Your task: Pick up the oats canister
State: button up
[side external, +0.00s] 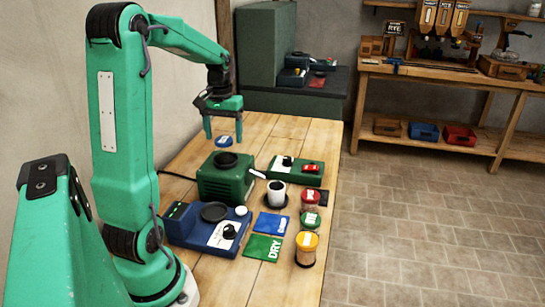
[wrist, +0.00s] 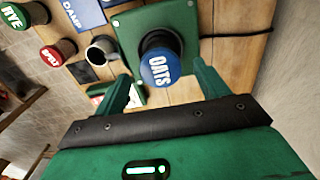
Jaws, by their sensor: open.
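The oats canister has a round blue lid with white OATS lettering (wrist: 157,70) in the wrist view. In the wrist view the lid lies between and slightly beyond my fingertips (wrist: 162,84). I see no contact.
Red-lidded (side external: 310,196), green-lidded (side external: 311,220) and yellow-lidded (side external: 306,242) canisters stand along the table's right edge. A mug (side external: 276,194), a blue device (side external: 205,232), a green switch box (side external: 297,170), a green DRY card (side external: 263,249) and a blue card (side external: 271,223) are nearby.

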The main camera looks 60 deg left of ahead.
aim_at(224, 139)
jog(key=shift+f, duration=2.7)
jog(key=c, duration=1.2)
jog(key=shift+r, duration=0.2)
jog(key=shift+r, duration=0.55)
jog(key=r, duration=0.3)
jog(key=shift+w+d+r, duration=0.1)
jog(key=shift+d+r, duration=0.05)
jog(key=shift+d, duration=0.25)
jog(key=d+r, duration=0.2)
jog(key=d, duration=0.1)
jog(key=w+d+r, duration=0.1)
jog(key=d+r, duration=0.1)
jog(key=d, duration=0.2)
jog(key=w+d+r, duration=0.1)
jog(key=d+r, duration=0.1)
jog(key=d, duration=0.1)
jog(key=shift+w+d+r, duration=0.1)
jog(key=shift+d+r, duration=0.1)
jog(key=shift+d, duration=0.1)
